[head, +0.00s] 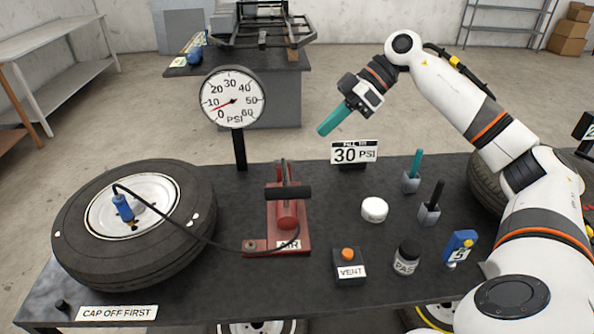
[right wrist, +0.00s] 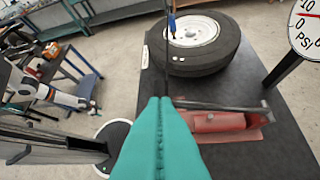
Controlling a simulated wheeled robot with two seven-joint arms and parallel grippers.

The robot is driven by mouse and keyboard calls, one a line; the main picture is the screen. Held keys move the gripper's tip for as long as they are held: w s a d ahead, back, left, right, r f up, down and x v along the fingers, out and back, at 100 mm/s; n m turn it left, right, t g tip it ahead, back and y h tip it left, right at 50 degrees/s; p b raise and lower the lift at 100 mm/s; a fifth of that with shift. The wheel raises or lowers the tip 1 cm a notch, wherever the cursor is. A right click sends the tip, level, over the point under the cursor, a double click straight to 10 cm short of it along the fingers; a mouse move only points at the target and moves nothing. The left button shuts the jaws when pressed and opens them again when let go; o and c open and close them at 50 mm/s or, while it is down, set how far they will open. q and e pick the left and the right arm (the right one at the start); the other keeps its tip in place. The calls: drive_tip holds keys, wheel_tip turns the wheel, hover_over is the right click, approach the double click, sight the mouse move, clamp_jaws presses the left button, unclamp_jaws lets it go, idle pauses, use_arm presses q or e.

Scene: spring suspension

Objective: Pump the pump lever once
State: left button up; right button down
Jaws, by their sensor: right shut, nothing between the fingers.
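The red pump (head: 287,214) labelled AIR stands mid-table, with its black lever handle (head: 288,192) lying crosswise above the red body. The pump also shows in the right wrist view (right wrist: 215,122), right of the fingers. My right gripper (head: 322,131) has teal fingers closed together with nothing between them. It hangs in the air above and beyond the pump, to its right, apart from the handle. Its fingertips (right wrist: 160,100) also show in the right wrist view. A black hose runs from the pump to a blue chuck (head: 122,206) at the tyre (head: 85,258). My left gripper is not in view.
The gauge (head: 233,98) stands behind the pump, its needle between 0 and 10. A 30 PSI sign (head: 354,152), white cap (head: 374,209), VENT box (head: 349,268), black jar (head: 406,256) and blue device (head: 460,248) stand right of the pump. Two holders with upright handles stand farther right.

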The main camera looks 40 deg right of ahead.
drive_tip(key=p, duration=0.3)
hover_over(283, 188)
drive_tip(key=d, duration=0.3)
wheel_tip(283, 188, down, 7)
drive_tip(key=shift+s+r, duration=0.15)
drive_tip(key=shift+r, duration=0.05)
drive_tip(key=f, duration=0.3)
drive_tip(key=shift+s+a+f+p, duration=0.15)
drive_tip(key=shift+s+f+p, duration=0.05)
drive_tip(key=shift+p, duration=0.1)
drive_tip(key=shift+s+f, duration=0.1)
drive_tip(key=shift+f, duration=0.4)
